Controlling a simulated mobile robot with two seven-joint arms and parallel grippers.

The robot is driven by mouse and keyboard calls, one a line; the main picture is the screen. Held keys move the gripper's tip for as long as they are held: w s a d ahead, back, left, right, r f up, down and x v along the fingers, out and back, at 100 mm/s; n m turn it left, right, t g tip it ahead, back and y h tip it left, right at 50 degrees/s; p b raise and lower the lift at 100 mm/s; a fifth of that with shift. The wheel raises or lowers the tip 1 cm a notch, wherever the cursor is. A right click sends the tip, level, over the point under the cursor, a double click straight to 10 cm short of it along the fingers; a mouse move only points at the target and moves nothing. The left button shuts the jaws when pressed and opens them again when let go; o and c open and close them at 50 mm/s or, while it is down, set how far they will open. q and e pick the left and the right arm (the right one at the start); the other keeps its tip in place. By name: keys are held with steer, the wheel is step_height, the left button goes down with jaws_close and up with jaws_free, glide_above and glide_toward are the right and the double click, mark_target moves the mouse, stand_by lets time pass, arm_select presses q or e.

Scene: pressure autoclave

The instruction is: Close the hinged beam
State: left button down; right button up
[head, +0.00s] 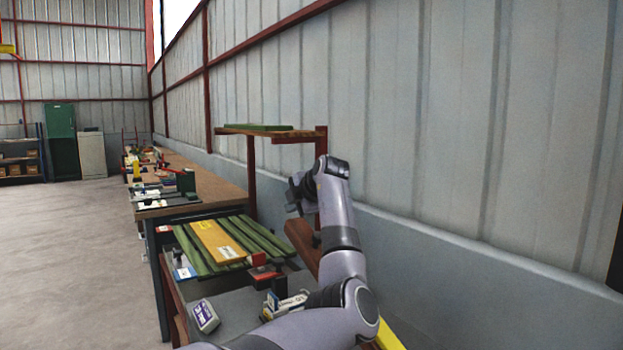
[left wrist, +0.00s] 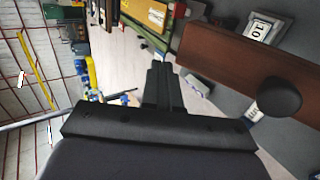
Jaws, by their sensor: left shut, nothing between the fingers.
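A reddish-brown beam (head: 301,239), which looks like the hinged beam, shows in the head view just below my left gripper and is partly hidden by my arm. In the left wrist view the brown beam (left wrist: 225,57) runs across the upper right, with a dark round knob (left wrist: 280,97) near its lower edge. My left gripper (head: 293,206) is above the beam in the head view. In the left wrist view its fingers (left wrist: 160,75) are together and empty, left of the beam and apart from it in the picture. The hinge cannot be made out. My right gripper is not in view.
A bench (head: 205,208) runs along the wall, with green slats (head: 262,236) and a yellow-brown board (head: 217,241) at its near end. Small boxes (head: 205,316) lie in front. A wooden shelf (head: 268,134) on red posts stands behind the gripper. The floor at left is clear.

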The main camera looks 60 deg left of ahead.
mark_target(288, 236)
arm_select(q)
steer(key=a+f+b, duration=0.1)
steer(key=f, duration=0.2)
steer(key=a+f+b, duration=0.1)
steer(key=a+f, duration=0.1)
steer(key=f, duration=0.2)
steer(key=a+f+b, duration=0.1)
steer(key=a+f, duration=0.1)
steer(key=f, duration=0.2)
steer(key=shift+s+a, duration=0.2)
steer(key=shift+s, duration=0.1)
steer(key=shift+h, duration=0.7)
steer(key=shift+s+a+f+b, duration=0.1)
steer(key=shift+a+f+b, duration=0.35)
steer(key=shift+f+b, duration=1.1)
steer(key=shift+w+a+f+b, duration=0.1)
steer(key=shift+a+f+b, duration=0.4)
steer(key=shift+f, duration=2.1)
steer(key=shift+s+a+f+b, duration=0.1)
steer(key=shift+a+f+b, duration=0.35)
steer(key=shift+f+b, duration=1.1)
steer(key=shift+f+p, duration=0.5)
steer(key=shift+r, duration=0.15)
